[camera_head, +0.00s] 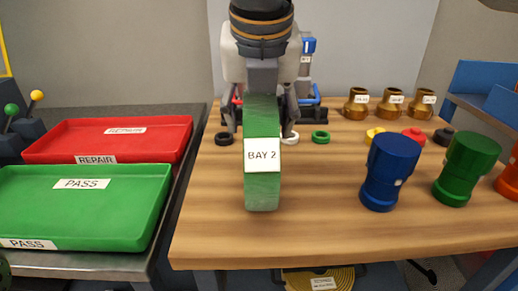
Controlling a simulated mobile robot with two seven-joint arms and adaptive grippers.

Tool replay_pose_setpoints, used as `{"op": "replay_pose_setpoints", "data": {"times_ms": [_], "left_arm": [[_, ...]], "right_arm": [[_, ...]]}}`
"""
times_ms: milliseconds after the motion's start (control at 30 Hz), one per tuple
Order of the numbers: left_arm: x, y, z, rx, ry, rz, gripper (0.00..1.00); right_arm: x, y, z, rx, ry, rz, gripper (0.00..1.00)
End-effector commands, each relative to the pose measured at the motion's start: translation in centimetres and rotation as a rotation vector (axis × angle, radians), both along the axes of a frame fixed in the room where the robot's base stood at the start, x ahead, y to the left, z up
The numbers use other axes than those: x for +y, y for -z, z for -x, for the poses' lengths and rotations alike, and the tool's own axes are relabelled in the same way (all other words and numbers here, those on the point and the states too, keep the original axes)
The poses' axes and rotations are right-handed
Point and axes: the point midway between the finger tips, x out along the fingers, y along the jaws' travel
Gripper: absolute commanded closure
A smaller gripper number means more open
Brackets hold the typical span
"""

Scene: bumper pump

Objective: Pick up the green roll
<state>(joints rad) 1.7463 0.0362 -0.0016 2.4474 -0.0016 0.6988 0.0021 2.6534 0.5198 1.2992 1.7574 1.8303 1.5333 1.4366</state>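The green roll (263,190) is in the middle of the wooden table, seen edge-on as a tall green band with a white BAY 2 label. It appears upright on the tabletop, near the front edge. A gripper (261,118), which I take to be my right, points down over its upper, far part. Its two dark fingers are spread, one on either side of the roll. A narrow gap shows at the left finger; contact on the right side is hard to tell. My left gripper is not in view.
A blue pump body (389,172) and a green one (467,168) stand to the right. Small rings lie behind the roll, including a green ring (320,137). Brass fittings (390,104) stand at the back. A red tray (70,143) and a green tray (125,215) are left.

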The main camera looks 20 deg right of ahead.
Motion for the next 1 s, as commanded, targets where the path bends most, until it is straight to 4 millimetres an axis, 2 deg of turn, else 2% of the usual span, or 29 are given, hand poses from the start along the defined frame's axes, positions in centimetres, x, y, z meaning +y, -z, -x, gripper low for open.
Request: {"op": "replay_pose_setpoints", "data": {"times_ms": [33, 200, 667, 867, 1000], "left_arm": [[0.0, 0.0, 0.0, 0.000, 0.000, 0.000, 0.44], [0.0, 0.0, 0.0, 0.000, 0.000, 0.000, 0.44], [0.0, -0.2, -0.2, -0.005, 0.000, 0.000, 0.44], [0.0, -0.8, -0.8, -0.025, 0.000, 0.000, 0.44], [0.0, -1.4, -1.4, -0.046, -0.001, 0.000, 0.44]], "right_arm": [[0.0, 0.0, 0.0, 0.000, 0.000, 0.000, 0.60], [0.0, 0.0, 0.0, 0.000, 0.000, 0.001, 0.99], [0.0, -0.7, 0.0, -0.004, 0.001, -0.001, 1.00], [0.0, -3.5, 0.1, -0.011, 0.003, -0.001, 1.00], [-0.7, -5.8, 1.6, -0.014, 0.001, -0.001, 1.00]]}}
